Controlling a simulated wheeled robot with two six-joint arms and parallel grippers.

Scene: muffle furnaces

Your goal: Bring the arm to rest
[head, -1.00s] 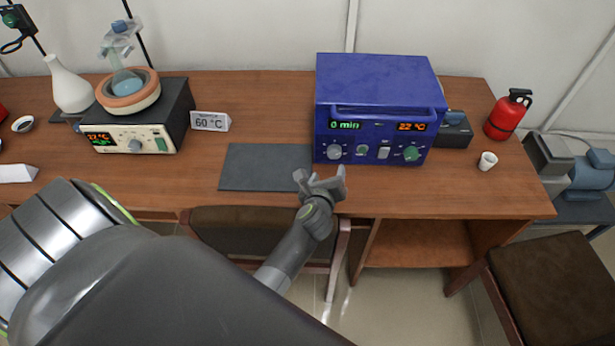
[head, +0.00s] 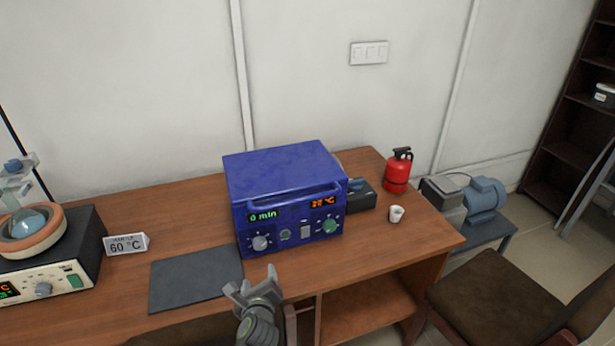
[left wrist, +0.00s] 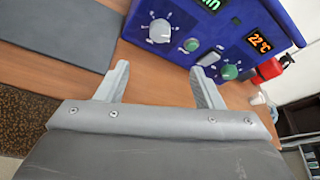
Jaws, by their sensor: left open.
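My left gripper (head: 253,286) is open and empty at the front edge of the wooden table, in front of the blue muffle furnace (head: 285,185). In the left wrist view its two fingers (left wrist: 160,85) are spread apart with bare table between them, and the furnace front with its knobs (left wrist: 205,45) is just beyond. The furnace display reads 0 min and 22 °C. My right gripper is not in either view.
A dark grey mat (head: 193,278) lies left of the gripper. A 60 °C sign (head: 126,244) and a heating device (head: 50,265) stand farther left. A white cup (head: 396,214) and a red extinguisher (head: 398,172) stand at right. A chair (head: 500,300) is at lower right.

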